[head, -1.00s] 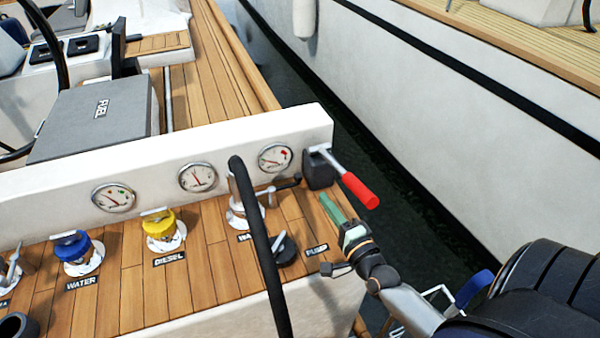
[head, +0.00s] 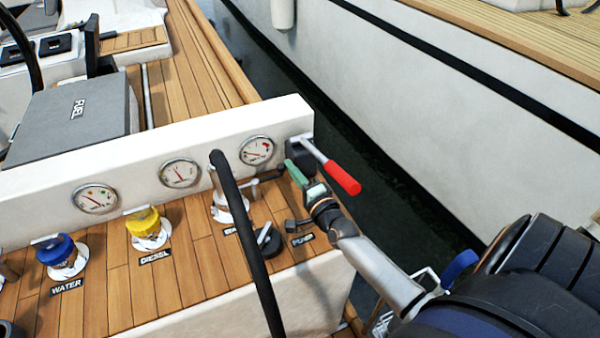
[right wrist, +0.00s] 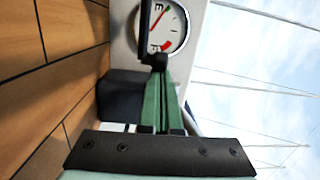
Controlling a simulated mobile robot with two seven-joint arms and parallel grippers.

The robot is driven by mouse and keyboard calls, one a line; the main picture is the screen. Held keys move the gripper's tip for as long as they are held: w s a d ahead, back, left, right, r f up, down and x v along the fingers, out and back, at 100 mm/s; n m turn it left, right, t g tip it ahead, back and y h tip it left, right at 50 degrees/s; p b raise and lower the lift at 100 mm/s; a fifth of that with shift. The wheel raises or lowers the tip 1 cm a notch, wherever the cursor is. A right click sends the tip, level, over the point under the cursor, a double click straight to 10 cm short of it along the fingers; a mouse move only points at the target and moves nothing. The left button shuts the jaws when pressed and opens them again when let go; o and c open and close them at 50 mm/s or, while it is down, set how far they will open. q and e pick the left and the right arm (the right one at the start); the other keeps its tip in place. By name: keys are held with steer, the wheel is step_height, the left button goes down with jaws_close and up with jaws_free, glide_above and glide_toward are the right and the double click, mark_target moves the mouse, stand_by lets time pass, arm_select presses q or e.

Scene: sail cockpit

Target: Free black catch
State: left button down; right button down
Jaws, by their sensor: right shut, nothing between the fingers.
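A small black lever with a knobbed end (head: 279,168), which looks like the catch, sticks out to the right from a silver deck fitting (head: 228,205). My right gripper (head: 292,169), with green fingers, is shut and empty, its tips close to that knob. In the right wrist view the black knob (right wrist: 155,60) lies just beyond the shut fingertips (right wrist: 162,80), below a round gauge (right wrist: 165,28). I cannot tell whether they touch. My left gripper is not in view.
A red-handled lever (head: 343,178) on a black block (head: 301,149) is just right of the fingers. A black knob (head: 266,240) sits by the pump label. A thick black bar (head: 244,235) crosses in front. Blue (head: 55,250) and yellow (head: 144,221) caps are left.

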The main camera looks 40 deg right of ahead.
steer(key=shift+w, duration=0.5)
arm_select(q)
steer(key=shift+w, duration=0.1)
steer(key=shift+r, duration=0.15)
arm_select(e)
steer(key=shift+s+r+m+h+p, duration=0.1)
steer(key=shift+s+m+h+p, duration=0.1)
steer(key=shift+m+h+p, duration=0.25)
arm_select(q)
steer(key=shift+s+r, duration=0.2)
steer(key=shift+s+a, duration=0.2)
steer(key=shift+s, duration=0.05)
arm_select(e)
steer(key=shift+s+a+h, duration=0.1)
steer(key=shift+s+h, duration=0.1)
steer(key=shift+h, duration=0.15)
arm_select(q)
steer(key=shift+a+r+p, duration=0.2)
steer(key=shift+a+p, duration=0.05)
steer(key=shift+p, duration=0.15)
arm_select(e)
steer(key=shift+s+a+m+h, duration=0.1)
steer(key=shift+s+m+h, duration=0.1)
steer(key=shift+m+h, duration=0.25)
